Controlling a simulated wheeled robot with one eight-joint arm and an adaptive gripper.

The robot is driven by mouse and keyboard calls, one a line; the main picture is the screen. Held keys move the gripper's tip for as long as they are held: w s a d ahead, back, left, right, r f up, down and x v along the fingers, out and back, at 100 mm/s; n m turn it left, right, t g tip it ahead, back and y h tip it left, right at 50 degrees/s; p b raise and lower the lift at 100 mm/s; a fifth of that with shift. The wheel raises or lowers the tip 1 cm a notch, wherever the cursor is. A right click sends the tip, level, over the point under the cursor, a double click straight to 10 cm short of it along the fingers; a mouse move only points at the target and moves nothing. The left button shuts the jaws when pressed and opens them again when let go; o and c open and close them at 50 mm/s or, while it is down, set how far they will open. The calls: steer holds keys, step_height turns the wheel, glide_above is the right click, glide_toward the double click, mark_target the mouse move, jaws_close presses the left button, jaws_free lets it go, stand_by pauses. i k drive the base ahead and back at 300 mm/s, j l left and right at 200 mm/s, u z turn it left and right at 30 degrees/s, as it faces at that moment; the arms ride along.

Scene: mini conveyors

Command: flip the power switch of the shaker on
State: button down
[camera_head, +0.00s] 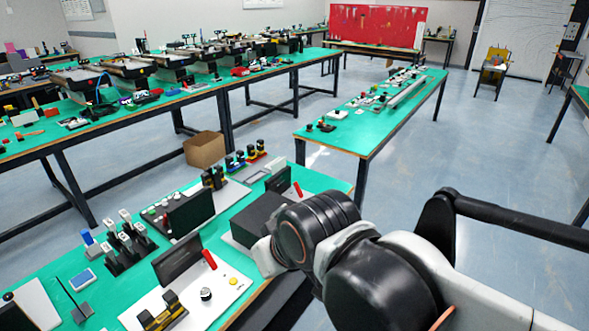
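I cannot tell for sure which device is the shaker. On the near green table, a white panel (222,287) carries a raised red lever (209,258), a dark knob (206,294) and a yellow button (233,281). A black upright plate (178,262) stands at its back. Behind it, a similar unit has a black box (256,217) and another tilted red lever (297,189), partly hidden by my arm. My arm reaches in from the lower right over the table's right edge. My gripper itself does not show.
The near table (140,282) also holds a rack of grey-handled pieces (127,240), a blue-and-white card (83,279) and a black box with buttons (190,211). A cardboard box (204,149) lies on the floor behind. Long tables stand further back. Open floor (480,150) lies to the right.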

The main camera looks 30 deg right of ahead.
mark_target(296, 186)
steer(key=i+l, duration=0.1)
steer(key=l, duration=0.35)
steer(key=i+l, duration=0.15)
steer(key=l, duration=0.35)
steer(key=i+l, duration=0.1)
steer(key=l, duration=0.35)
steer(key=i+l, duration=0.15)
steer(key=l, duration=0.3)
steer(key=i+l, duration=0.1)
steer(key=l, duration=0.4)
steer(key=j+u, duration=0.05)
